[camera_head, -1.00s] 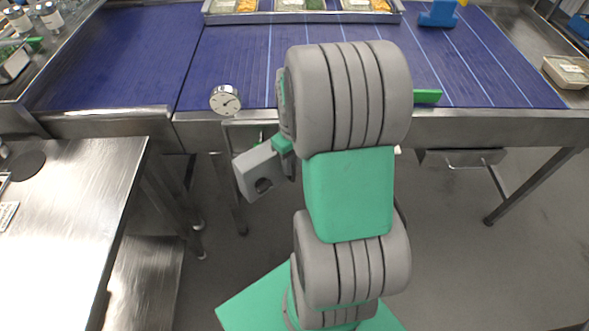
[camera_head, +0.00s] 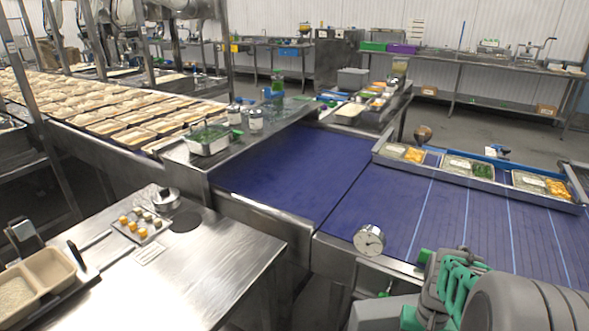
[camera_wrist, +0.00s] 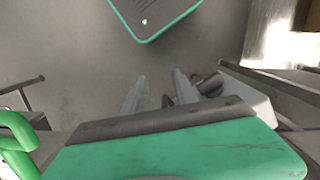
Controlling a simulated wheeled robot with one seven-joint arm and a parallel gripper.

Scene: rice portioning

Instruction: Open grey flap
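I cannot make out a grey flap for certain in either view. My gripper (camera_wrist: 159,82) shows in the wrist view as two pale fingers with a gap between them and nothing held. It points over bare grey floor. A wide green and grey part of my own arm fills the bottom of that view. In the head view, my grey and green arm is at the bottom right, close to the front edge of the blue conveyor (camera_head: 400,215); the fingertips are not clear there.
A round dial (camera_head: 369,240) stands on the conveyor's front edge. A long tray rack (camera_head: 480,172) with filled trays lies across the conveyor. A steel table (camera_head: 200,275) stands at the lower left, with a small tray (camera_head: 140,228) on it. Several containers (camera_head: 110,128) fill the left line.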

